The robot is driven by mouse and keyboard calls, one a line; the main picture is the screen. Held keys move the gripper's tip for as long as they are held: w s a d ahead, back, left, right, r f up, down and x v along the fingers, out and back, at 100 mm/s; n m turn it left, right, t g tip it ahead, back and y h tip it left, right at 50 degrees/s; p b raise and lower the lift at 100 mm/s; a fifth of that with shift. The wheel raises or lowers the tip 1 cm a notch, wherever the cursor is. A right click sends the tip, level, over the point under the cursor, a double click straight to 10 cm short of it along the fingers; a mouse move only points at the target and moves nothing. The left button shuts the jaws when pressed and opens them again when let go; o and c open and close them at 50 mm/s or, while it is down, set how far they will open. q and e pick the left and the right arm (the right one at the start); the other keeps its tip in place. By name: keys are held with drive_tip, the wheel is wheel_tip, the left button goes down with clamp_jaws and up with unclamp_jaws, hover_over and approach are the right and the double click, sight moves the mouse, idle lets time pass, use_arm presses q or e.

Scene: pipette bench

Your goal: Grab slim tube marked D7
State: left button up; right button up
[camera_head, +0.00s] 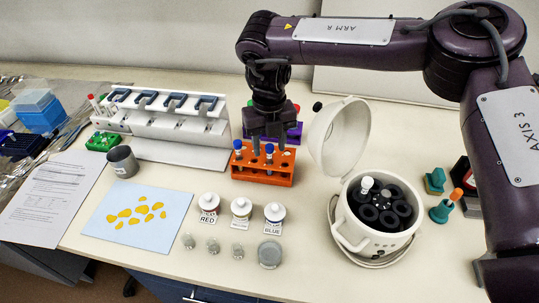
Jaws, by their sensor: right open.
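An orange rack (262,177) stands mid-bench and holds slim tubes with blue caps. One blue-capped tube (238,148) is at its left end and another blue-capped tube (269,152) is nearer its middle. No D7 marking is readable on any tube at this size. My right gripper (266,147) points down over the back of the orange rack, its jaws open. Its fingers are close to the middle tube, but I cannot tell whether they are around it or behind it. The gripper hides part of the rack's back row. My left gripper is not in view.
A purple rack (291,133) stands just behind the orange one. An open-lidded white centrifuge (348,235) is to the right. A white pipette stand (170,150) is to the left. Jars labelled RED (209,205) and BLUE (274,215) stand in front.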

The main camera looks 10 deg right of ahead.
sight(270, 163)
drive_tip(key=f, duration=0.2)
drive_tip(key=f+p, duration=0.1)
drive_tip(key=f, duration=0.1)
drive_tip(key=shift+w+d, duration=0.15)
drive_tip(key=shift+w, duration=0.15)
drive_tip(key=shift+s, duration=0.1)
clamp_jaws()
drive_tip(key=shift+r, duration=0.1)
